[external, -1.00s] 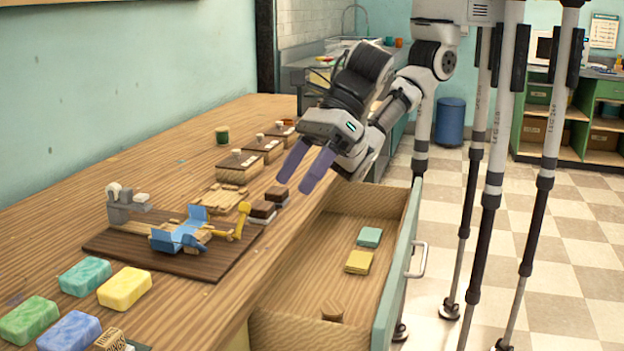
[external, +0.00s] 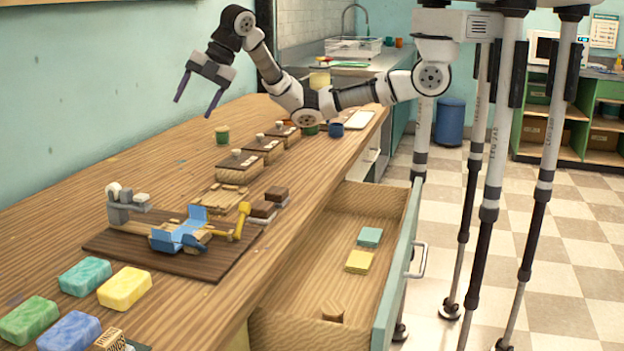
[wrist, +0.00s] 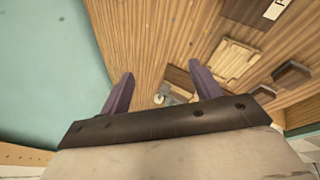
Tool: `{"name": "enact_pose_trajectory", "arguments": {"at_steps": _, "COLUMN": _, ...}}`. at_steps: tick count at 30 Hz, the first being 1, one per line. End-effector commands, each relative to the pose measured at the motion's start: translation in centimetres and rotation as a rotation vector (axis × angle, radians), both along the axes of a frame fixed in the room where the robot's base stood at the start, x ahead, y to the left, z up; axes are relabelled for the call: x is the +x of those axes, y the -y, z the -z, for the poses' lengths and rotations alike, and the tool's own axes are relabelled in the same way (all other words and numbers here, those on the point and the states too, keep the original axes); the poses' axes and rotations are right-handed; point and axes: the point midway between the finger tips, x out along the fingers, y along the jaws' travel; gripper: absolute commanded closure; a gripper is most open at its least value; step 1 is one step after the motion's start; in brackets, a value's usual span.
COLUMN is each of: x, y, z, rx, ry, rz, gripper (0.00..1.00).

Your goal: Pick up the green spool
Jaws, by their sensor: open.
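A small dark green spool (external: 222,135) stands on the wooden bench top toward the wall side, left of the row of wooden blocks. My gripper (external: 194,108) is open and empty, with its purple fingers pointing down. It is raised above the bench, near and to the upper left of the green spool in the external view. In the wrist view, the spread fingers (wrist: 162,72) show over bare wood, and I cannot make out the green spool there.
Small wooden blocks with light knobs (external: 263,148) stand right of the spool. A dark board (external: 215,265) with a blue and yellow assembly and coloured soap bars (external: 125,288) are nearer. A blue cup (external: 336,130) stands farther back. An open drawer (external: 300,290) juts from the bench.

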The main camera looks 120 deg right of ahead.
Motion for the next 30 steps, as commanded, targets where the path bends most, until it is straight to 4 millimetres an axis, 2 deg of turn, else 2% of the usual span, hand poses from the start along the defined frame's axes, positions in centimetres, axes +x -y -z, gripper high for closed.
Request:
{"name": "enact_pose_trajectory", "arguments": {"at_steps": 1, "x": -1.2, "y": 3.9, "z": 0.2, "rx": 0.056, "ry": -0.004, "rz": 0.131, "gripper": 0.37}}
{"name": "enact_pose_trajectory", "arguments": {"at_steps": 6, "x": -6.4, "y": 14.2, "z": 0.2, "rx": 0.272, "ry": -0.015, "rz": 0.572, "gripper": 0.37}}
{"name": "enact_pose_trajectory", "arguments": {"at_steps": 9, "x": -10.3, "y": 19.6, "z": 0.2, "rx": 0.397, "ry": -0.013, "rz": 0.836, "gripper": 0.37}}
{"name": "enact_pose_trajectory", "arguments": {"at_steps": 12, "x": -14.4, "y": 24.0, "z": 0.1, "rx": 0.511, "ry": -0.007, "rz": 1.082, "gripper": 0.37}}
{"name": "enact_pose_trajectory", "arguments": {"at_steps": 15, "x": -18.0, "y": 27.1, "z": 0.0, "rx": 0.604, "ry": 0.000, "rz": 1.282, "gripper": 0.37}}
{"name": "enact_pose_trajectory", "arguments": {"at_steps": 17, "x": -19.2, "y": 28.0, "z": 0.7, "rx": 0.638, "ry": -0.002, "rz": 1.351, "gripper": 0.37}}
{"name": "enact_pose_trajectory", "arguments": {"at_steps": 18, "x": -18.9, "y": 27.6, "z": 2.5, "rx": 0.634, "ry": -0.007, "rz": 1.337, "gripper": 0.37}}
{"name": "enact_pose_trajectory", "arguments": {"at_steps": 19, "x": -18.8, "y": 27.5, "z": 3.2, "rx": 0.634, "ry": -0.007, "rz": 1.333, "gripper": 0.37}}
{"name": "enact_pose_trajectory", "arguments": {"at_steps": 26, "x": -18.1, "y": 27.7, "z": 6.3, "rx": 0.632, "ry": -0.003, "rz": 1.332, "gripper": 0.37}}
{"name": "enact_pose_trajectory", "arguments": {"at_steps": 30, "x": -17.0, "y": 28.0, "z": 8.9, "rx": 0.633, "ry": -0.004, "rz": 1.332, "gripper": 0.37}}
